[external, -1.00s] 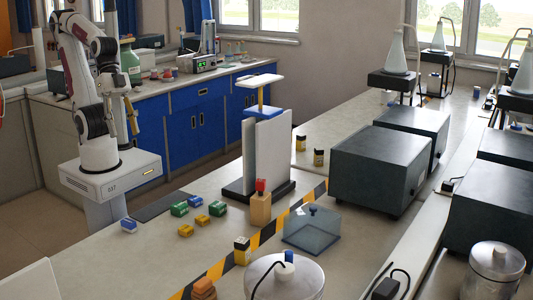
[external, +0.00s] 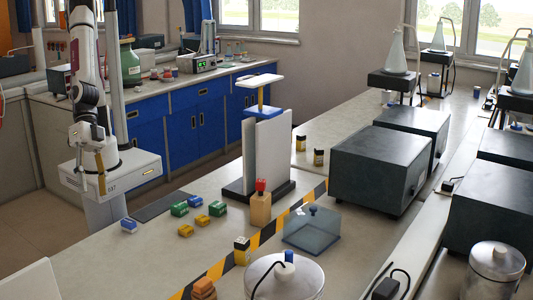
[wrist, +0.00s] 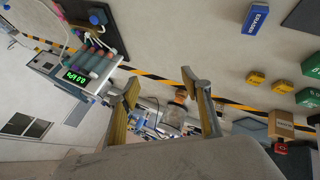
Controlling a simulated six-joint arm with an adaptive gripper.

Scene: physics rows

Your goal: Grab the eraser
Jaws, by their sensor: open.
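The eraser (external: 129,225) is a small blue and white block lying on the bench near its left edge. In the wrist view the eraser (wrist: 257,18) is at the top right, with its label readable. My gripper (external: 102,186) is in front of my base, up and left of the eraser and apart from it. In the wrist view my gripper (wrist: 162,86) has its two yellowish fingers spread, with nothing held between them.
Yellow blocks (external: 186,231) and green blocks (external: 180,209) lie right of the eraser. A dark mat (external: 160,206) is behind it. A wooden block with a red top (external: 260,208) and a white panel stand (external: 262,155) rise further right. Bench in front of the eraser is clear.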

